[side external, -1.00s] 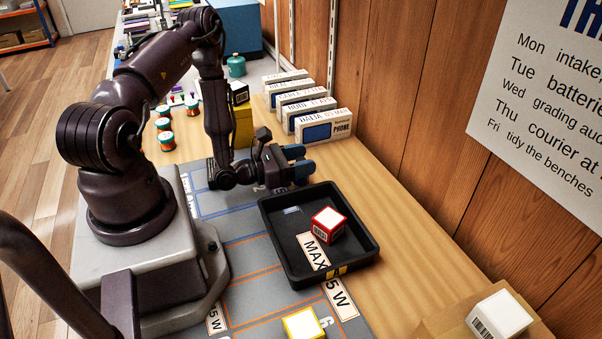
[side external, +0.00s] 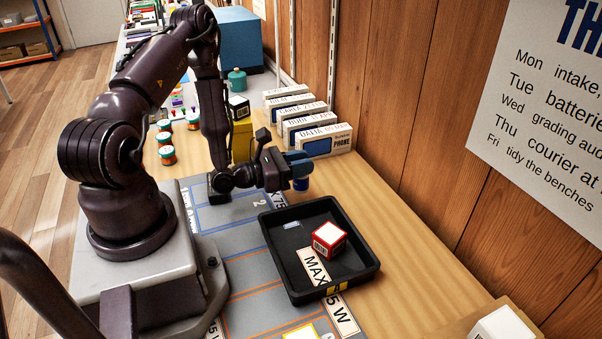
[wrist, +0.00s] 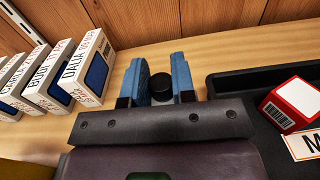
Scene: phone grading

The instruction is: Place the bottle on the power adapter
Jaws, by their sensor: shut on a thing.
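My gripper (side external: 297,163) is shut on a small bottle, beyond the tray's back edge. In the wrist view, the bottle's round black cap (wrist: 160,87) shows between the two blue fingers. In the side view, its blue lower part (side external: 301,184) shows just under the fingers; whether it touches the table is unclear. A red and white cube with a barcode (side external: 329,239), possibly the power adapter, sits in the black tray (side external: 283,262). It also shows at the right of the wrist view (wrist: 296,101). The gripper is apart from it.
Several phone boxes (side external: 326,141) stand behind the gripper, near the wooden wall. A yellow-edged cube (side external: 300,333) and a white box (side external: 502,325) are at the front. A yellow block (side external: 242,140) stands behind the arm. Bare table lies right of the tray.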

